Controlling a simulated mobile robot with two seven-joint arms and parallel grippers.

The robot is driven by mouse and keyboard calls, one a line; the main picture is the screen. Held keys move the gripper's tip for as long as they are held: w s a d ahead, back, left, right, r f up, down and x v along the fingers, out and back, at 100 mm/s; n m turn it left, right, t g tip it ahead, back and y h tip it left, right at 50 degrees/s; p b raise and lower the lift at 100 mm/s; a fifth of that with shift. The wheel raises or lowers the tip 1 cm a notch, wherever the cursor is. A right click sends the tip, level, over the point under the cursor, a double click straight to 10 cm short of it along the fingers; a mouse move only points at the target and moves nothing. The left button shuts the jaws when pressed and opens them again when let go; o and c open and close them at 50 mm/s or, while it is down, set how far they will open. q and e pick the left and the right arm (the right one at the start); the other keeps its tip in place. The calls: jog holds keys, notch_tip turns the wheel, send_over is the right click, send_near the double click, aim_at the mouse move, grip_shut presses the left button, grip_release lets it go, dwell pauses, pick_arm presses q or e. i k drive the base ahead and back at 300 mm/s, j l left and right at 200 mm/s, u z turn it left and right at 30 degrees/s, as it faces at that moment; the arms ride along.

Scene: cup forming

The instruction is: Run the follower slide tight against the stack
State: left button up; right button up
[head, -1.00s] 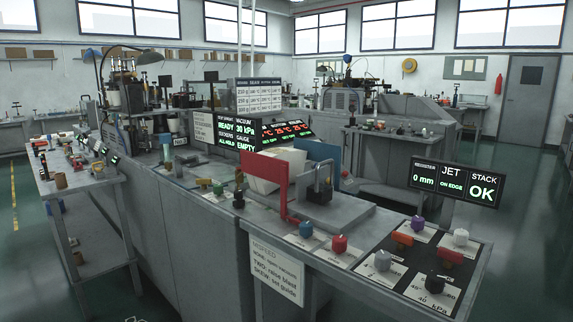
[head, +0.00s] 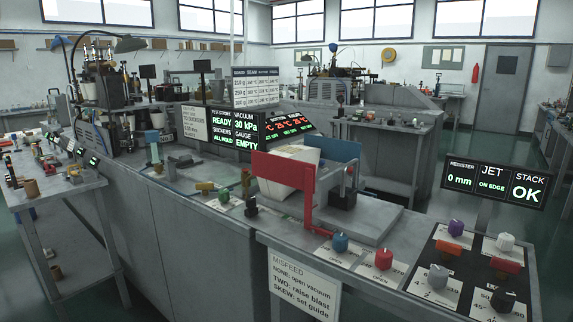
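The stack of pale blanks (head: 296,153) stands tilted in the feeder, between a red plate (head: 283,180) in front and a blue plate (head: 335,150) behind. The red plate hides much of it. A dark block (head: 343,196) with an upright metal handle sits right of the stack on the grey feeder bed (head: 370,223). It looks like the follower slide, but no label confirms this. I cannot tell whether it touches the stack. The stack display (head: 524,187) reads OK, with register 0 mm and jet on edge. Neither of my grippers is in view.
A blue knob (head: 340,242) and a red knob (head: 383,258) stand in front of the feeder. Several more knobs fill the black panel (head: 470,270) at right. A misfeed sign (head: 306,288) hangs on the front. A side bench (head: 60,195) stands at left.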

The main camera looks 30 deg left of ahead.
aim_at(332, 191)
jog(key=j+z, duration=0.15)
jog(key=j, duration=2.9)
